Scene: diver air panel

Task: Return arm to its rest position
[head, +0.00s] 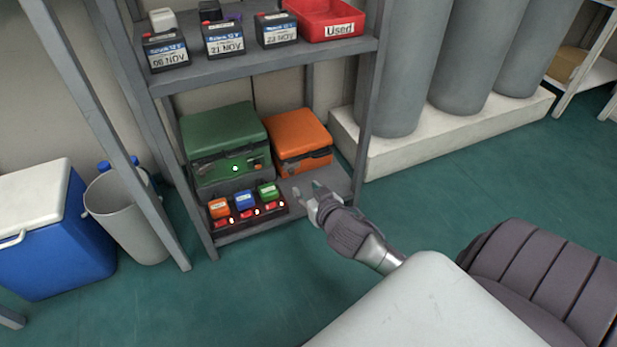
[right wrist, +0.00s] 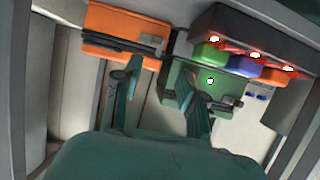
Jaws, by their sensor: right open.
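My right gripper (head: 310,200) is open and empty in the head view. It is at the front edge of the lower shelf (head: 325,184), to the right of a charger strip holding an orange, a blue and a green battery (head: 268,190). In the right wrist view its two fingers (right wrist: 168,95) are spread apart, with a green case (right wrist: 180,82) and an orange case (right wrist: 110,30) beyond them. The right forearm reaches in from the lower right. My left gripper is not in view.
The shelf's upper level holds several labelled batteries (head: 223,40) and a red "Used" bin (head: 325,18). Grey cylinders (head: 470,55) stand at the back right. A white bin (head: 127,215) and a blue cooler (head: 50,240) stand at left. Green floor (head: 260,285) in front is clear.

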